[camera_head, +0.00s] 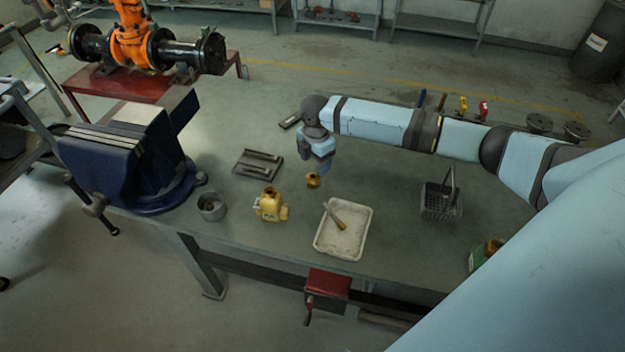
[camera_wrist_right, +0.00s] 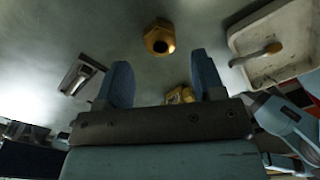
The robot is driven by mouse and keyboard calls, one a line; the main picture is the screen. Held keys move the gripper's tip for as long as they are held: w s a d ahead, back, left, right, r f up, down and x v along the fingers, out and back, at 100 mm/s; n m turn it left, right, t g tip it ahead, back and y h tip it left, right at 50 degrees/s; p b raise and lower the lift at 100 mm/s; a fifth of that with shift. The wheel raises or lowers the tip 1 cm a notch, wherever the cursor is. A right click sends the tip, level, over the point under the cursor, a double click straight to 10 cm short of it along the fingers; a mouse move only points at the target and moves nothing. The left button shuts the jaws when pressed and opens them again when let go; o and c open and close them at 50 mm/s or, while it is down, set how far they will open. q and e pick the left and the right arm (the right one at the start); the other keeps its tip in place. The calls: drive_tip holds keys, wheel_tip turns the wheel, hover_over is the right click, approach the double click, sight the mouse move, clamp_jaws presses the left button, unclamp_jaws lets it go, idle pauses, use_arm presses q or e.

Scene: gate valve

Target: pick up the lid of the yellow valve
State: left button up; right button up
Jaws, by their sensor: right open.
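The yellow valve (camera_head: 270,206) stands on the workbench in the head view, left of the white tray. It also shows partly in the right wrist view (camera_wrist_right: 181,95), between my fingers and cut off by the gripper body. A small brass, hex-shaped piece with a round opening, apparently the lid (camera_head: 313,181), sits apart on the bench, right of and behind the valve. It also shows in the right wrist view (camera_wrist_right: 160,38), beyond the fingertips. My right gripper (camera_head: 322,170) is just above and behind this piece. Its two fingers (camera_wrist_right: 160,66) are apart and empty. My left gripper is not seen.
A blue vise (camera_head: 125,160) and a grey cup (camera_head: 212,207) stand left. A dark tray (camera_head: 257,165) lies behind the valve. The white tray (camera_head: 343,245) with a wooden-handled tool is in front. A dark wire basket (camera_head: 441,205) is at right. Bench around the brass piece is clear.

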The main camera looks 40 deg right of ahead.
sight(312, 175)
drive_tip(key=shift+w+a+f, duration=0.1)
drive_tip(key=shift+a+f, duration=0.1)
drive_tip(key=shift+f, duration=1.4)
drive_tip(key=shift+w+a+f, duration=0.1)
drive_tip(key=shift+a+f, duration=0.1)
drive_tip(key=shift+f, duration=1.35)
drive_tip(key=shift+c, duration=0.3)
drive_tip(key=c, duration=0.8)
